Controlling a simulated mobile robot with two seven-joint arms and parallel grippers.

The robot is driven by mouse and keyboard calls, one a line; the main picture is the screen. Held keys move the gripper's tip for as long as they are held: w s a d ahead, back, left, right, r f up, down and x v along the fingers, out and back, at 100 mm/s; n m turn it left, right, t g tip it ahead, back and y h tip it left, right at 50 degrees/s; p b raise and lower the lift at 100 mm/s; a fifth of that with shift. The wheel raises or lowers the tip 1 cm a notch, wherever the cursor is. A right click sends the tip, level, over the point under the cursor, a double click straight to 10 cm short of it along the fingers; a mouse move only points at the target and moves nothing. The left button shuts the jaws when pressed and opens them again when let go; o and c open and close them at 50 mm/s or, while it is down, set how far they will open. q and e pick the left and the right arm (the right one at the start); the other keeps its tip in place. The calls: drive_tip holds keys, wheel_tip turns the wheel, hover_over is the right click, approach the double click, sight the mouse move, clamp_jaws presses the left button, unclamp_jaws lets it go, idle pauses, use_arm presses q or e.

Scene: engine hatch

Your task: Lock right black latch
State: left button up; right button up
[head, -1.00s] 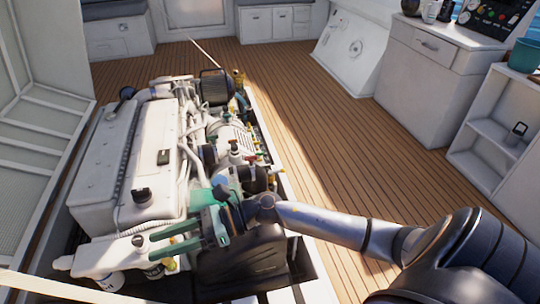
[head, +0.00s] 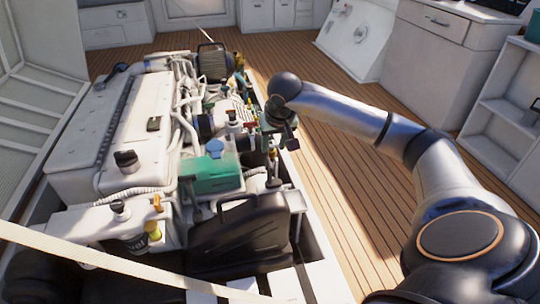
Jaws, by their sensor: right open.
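I cannot make out the right black latch for certain in the head view. An open hatch panel (head: 42,128), white with a lattice of ribs, stands up at the left of the engine bay. My right gripper (head: 283,128) is at the right edge of the bay, above the rim beside the engine. It is open, seen small and foreshortened, partly covered by my wrist. I see nothing held in it. My left gripper is not in view.
The white engine (head: 125,125) fills the bay. A black box with a handle (head: 240,238) sits at its near end, and a teal part (head: 212,175) just behind. A pale strip (head: 90,258) crosses the lower left. Wooden floor (head: 345,165) is free on the right.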

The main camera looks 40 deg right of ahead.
sight(270, 162)
drive_tip(key=b+x, duration=0.3)
drive_tip(key=x, duration=0.6)
drive_tip(key=shift+a+f, duration=0.1)
drive_tip(key=shift+f, duration=0.05)
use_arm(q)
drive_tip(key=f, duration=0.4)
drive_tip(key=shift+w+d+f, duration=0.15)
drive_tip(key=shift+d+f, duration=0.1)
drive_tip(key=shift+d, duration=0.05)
use_arm(e)
drive_tip(key=shift+c, duration=0.3)
clamp_jaws()
